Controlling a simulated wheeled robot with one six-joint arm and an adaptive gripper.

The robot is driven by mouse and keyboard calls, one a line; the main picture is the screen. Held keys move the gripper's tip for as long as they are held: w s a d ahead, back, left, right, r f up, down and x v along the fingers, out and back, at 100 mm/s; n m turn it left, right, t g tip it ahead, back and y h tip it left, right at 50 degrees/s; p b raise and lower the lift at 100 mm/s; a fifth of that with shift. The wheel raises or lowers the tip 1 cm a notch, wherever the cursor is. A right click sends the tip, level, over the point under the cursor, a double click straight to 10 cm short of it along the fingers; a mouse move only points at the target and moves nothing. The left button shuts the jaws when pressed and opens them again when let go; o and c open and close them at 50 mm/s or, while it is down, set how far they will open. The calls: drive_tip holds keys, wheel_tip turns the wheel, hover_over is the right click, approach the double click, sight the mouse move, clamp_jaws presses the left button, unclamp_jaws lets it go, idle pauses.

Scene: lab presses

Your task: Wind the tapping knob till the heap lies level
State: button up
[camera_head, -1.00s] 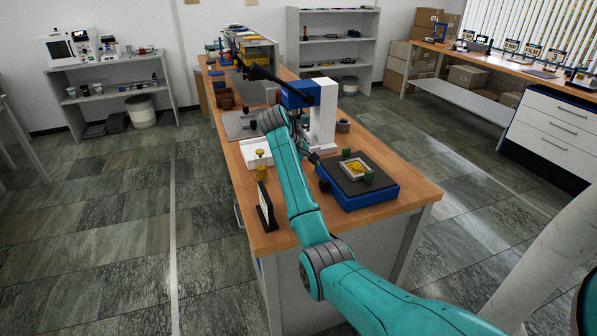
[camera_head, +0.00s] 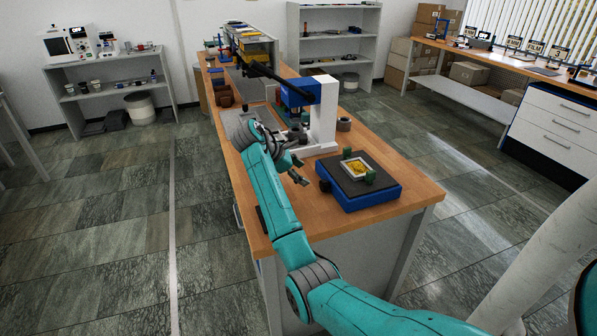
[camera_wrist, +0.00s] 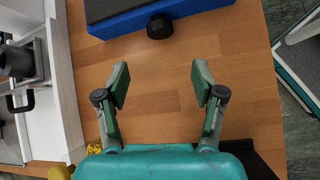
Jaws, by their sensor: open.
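The tapping knob (camera_head: 324,186) is a small black knob on the left side of a blue box (camera_head: 370,200) with a dark top. In the wrist view the knob (camera_wrist: 160,27) juts from the blue wall (camera_wrist: 200,14). The yellow heap (camera_head: 358,169) lies in a pale square frame on the box top; whether it is level is too small to tell. My gripper (camera_head: 301,171) is open and empty, left of the knob. In the wrist view its green-padded fingers (camera_wrist: 161,84) stand apart over bare wood, with the knob beyond the tips, untouched.
A white press (camera_head: 323,118) with a blue head stands behind the box; its base (camera_wrist: 55,95) lies left in the wrist view. A black plate (camera_wrist: 258,160) is near my right finger's base. The wooden bench top (camera_wrist: 160,115) between fingers and knob is clear.

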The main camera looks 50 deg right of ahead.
sight(321, 185)
drive_tip(key=s+d+f, duration=0.1)
drive_tip(key=d+f, duration=0.1)
drive_tip(key=s+d+f+n, duration=0.1)
drive_tip(key=d+f, duration=0.2)
drive_tip(key=s+d+f+n, duration=0.1)
drive_tip(key=d+f, duration=0.1)
drive_tip(key=f, duration=0.1)
drive_tip(key=shift+s+d+f, duration=0.2)
drive_tip(key=shift+s, duration=0.1)
drive_tip(key=shift+w+r+n+g, duration=0.2)
drive_tip(key=shift+n+g, duration=0.1)
drive_tip(key=shift+g, duration=0.3)
drive_tip(key=w+a+r+t, duration=0.1)
drive_tip(key=w+a+r, duration=0.2)
drive_tip(key=a+r, duration=0.5)
drive_tip(key=shift+w+r, duration=0.15)
